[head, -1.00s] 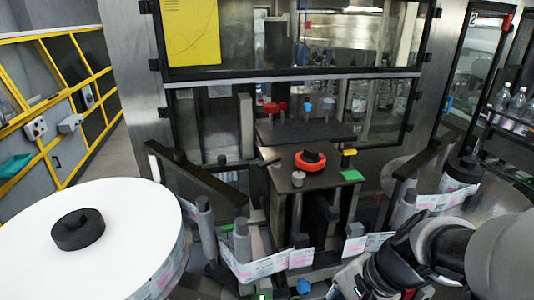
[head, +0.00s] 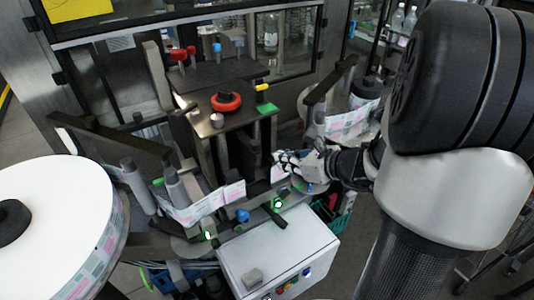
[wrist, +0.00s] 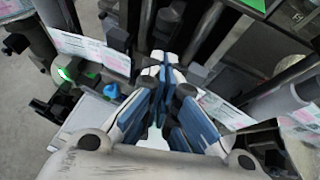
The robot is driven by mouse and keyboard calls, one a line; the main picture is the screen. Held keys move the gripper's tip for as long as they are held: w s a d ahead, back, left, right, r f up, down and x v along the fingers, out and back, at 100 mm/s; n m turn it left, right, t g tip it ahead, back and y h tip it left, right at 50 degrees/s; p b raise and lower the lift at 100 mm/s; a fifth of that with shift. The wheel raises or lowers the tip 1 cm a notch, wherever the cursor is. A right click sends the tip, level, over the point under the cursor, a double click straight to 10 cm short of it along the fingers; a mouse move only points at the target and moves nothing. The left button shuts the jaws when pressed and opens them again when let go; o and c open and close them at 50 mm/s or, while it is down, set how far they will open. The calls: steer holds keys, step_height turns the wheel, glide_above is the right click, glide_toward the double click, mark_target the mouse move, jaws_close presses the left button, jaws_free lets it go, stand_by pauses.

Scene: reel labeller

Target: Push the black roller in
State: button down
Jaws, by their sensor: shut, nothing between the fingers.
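A short black roller (head: 275,216) lies beside a green-lit spot, below the label web and above the white box in the head view. A similar black piece (wrist: 58,100) shows near a green glow at the left in the wrist view; I cannot tell for sure that it is the same one. My gripper (head: 282,161) is to the upper right of the roller in the head view, close to the label web. In the wrist view my gripper (wrist: 160,62) has its fingertips together with nothing between them. No contact with the roller is visible.
A label web (head: 217,201) runs past grey posts (head: 176,188). A blue knob (head: 242,215) sits beside the black roller. A white control box (head: 275,252) stands in front. A large white reel (head: 55,215) is at left. A machine table (head: 205,118) carries a red ring (head: 226,101).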

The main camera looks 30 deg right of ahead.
steer(key=w, duration=0.1)
steer(key=w+a, duration=0.1)
steer(key=w, duration=0.1)
steer(key=w+f, duration=0.1)
steer(key=w, duration=0.1)
steer(key=shift+w+a, duration=0.15)
steer(key=shift+a, duration=0.2)
steer(key=shift+w, duration=0.1)
steer(key=shift+w, duration=0.1)
steer(key=w, duration=0.5)
steer(key=shift+w+a+r+b, duration=0.1)
steer(key=shift+w+b, duration=0.3)
